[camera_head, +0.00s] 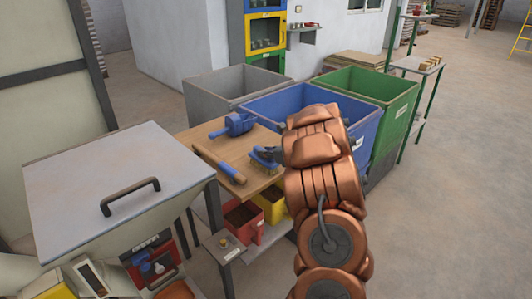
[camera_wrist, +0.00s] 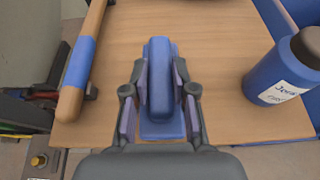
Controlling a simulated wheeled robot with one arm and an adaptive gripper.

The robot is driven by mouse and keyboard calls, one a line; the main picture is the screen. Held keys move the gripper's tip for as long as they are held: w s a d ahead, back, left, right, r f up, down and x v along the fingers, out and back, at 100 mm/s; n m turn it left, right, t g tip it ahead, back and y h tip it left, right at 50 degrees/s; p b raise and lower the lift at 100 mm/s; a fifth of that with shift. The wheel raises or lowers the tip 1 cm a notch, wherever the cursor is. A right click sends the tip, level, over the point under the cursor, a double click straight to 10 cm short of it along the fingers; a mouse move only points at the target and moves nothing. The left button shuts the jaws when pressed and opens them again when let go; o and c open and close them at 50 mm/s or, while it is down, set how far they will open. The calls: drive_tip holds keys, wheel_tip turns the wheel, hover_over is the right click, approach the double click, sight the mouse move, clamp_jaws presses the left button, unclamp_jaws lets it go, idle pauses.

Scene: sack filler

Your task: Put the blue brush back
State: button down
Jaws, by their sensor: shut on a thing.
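The blue brush (camera_head: 264,155) is at the right part of the wooden tabletop (camera_head: 258,183) in the head view. In the wrist view the brush (camera_wrist: 160,80) stands between the two fingers of my gripper (camera_wrist: 160,100), which is shut on its upright blue grip. A wider blue base shows below the grip. I cannot tell whether the brush touches the tabletop or hangs just above it. My copper-coloured arm hides part of the gripper in the head view.
A wooden-handled tool with a blue band (camera_head: 220,164) and a blue scoop-like tool (camera_head: 233,124) lie on the tabletop. A labelled blue container (camera_wrist: 278,80) is right of the gripper. Grey (camera_head: 203,103), blue (camera_head: 365,132) and green (camera_head: 397,110) bins stand behind. A hopper (camera_head: 110,185) is left.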

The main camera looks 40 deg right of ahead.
drive_tip(key=shift+f, duration=0.15)
drive_tip(key=c, duration=0.9)
unclamp_jaws()
drive_tip(key=shift+c, duration=0.2)
drive_tip(key=shift+r, duration=0.25)
drive_tip(key=b+v, duration=0.1)
drive_tip(key=v, duration=1.1)
